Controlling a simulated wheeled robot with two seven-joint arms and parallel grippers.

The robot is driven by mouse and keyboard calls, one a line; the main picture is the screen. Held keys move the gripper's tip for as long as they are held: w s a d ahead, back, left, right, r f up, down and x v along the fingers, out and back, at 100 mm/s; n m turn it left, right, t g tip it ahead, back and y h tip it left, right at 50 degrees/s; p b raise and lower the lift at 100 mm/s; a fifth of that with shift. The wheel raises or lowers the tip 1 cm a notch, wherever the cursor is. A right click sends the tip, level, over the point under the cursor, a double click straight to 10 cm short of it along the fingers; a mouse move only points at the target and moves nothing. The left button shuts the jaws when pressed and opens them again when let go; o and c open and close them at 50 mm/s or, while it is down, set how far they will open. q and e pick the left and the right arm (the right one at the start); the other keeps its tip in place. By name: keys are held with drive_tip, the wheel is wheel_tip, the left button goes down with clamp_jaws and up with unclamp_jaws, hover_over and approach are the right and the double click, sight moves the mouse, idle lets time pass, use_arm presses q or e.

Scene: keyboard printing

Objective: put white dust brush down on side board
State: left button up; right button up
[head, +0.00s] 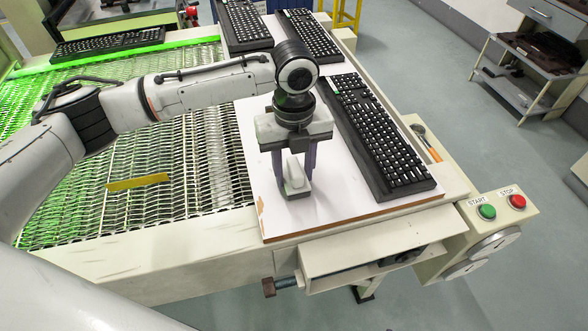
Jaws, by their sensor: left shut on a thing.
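My left gripper (294,170) is over the near part of the white side board (279,218), pointing down. Its two fingers are closed on the white dust brush (295,178), a small whitish block with a dark lower edge. The brush is upright between the fingers, at or just above the board; I cannot tell whether it touches. My left arm reaches in from the left across the mesh conveyor. My right gripper is not in view.
Several black keyboards lie along the board's right side (385,140) and at the back; another (108,45) lies on the conveyor's far left. A yellow strip (138,182) lies on the mesh. A START/STOP button box (496,206) sits at the front right corner. Bare board lies left of the gripper.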

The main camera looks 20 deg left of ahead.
sight(294, 163)
use_arm(q)
drive_tip(key=shift+f, duration=0.1)
drive_tip(key=o, duration=1.2)
drive_tip(key=shift+c, duration=0.2)
wheel_tip(294, 163, up, 12)
drive_tip(key=shift+r, duration=0.15)
